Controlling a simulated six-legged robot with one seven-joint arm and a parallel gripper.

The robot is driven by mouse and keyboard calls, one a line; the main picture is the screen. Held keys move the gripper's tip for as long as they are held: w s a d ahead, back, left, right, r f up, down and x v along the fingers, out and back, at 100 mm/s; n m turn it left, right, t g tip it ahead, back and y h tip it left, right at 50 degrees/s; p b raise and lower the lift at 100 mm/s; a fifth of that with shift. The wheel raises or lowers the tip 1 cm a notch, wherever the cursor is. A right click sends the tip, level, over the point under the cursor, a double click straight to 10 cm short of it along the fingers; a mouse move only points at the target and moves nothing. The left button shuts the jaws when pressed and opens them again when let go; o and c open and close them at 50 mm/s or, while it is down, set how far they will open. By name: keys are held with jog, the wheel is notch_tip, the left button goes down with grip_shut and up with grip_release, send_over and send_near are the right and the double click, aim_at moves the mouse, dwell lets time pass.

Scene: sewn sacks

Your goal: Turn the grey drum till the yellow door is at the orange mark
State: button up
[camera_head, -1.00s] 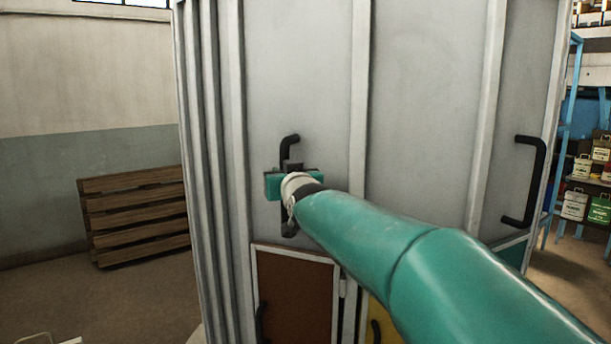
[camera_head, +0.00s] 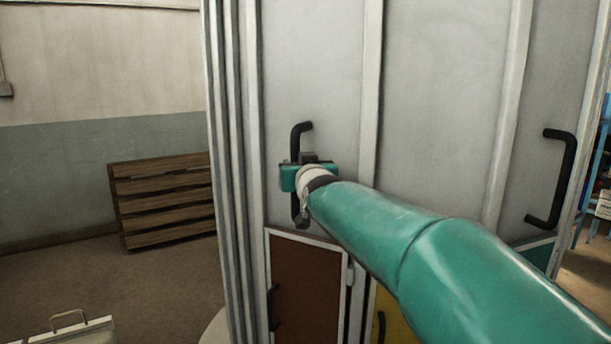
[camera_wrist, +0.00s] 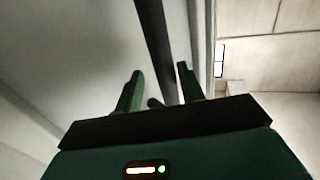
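The grey drum (camera_head: 440,90) fills the middle of the head view, with tall light ribs. Low on it are a brown door (camera_head: 308,290) and, right of it, the yellow door (camera_head: 386,306), partly hidden behind my arm. A black upright handle (camera_head: 301,133) is on the panel above the brown door. My gripper (camera_head: 306,172) is at this handle. In the wrist view the black handle (camera_wrist: 156,45) passes between my two fingers (camera_wrist: 160,78), which stand apart with a gap visible on the left side. I see no orange mark.
Another black handle (camera_head: 558,180) is on the drum at right, above a teal door (camera_head: 537,254). A wooden pallet (camera_head: 165,200) leans at the left wall. A pale case (camera_head: 75,332) is on the floor at lower left. Blue shelving stands far right.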

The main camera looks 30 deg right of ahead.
jog(key=v, duration=1.3)
jog(key=shift+a, duration=0.15)
jog(key=shift+s, duration=0.15)
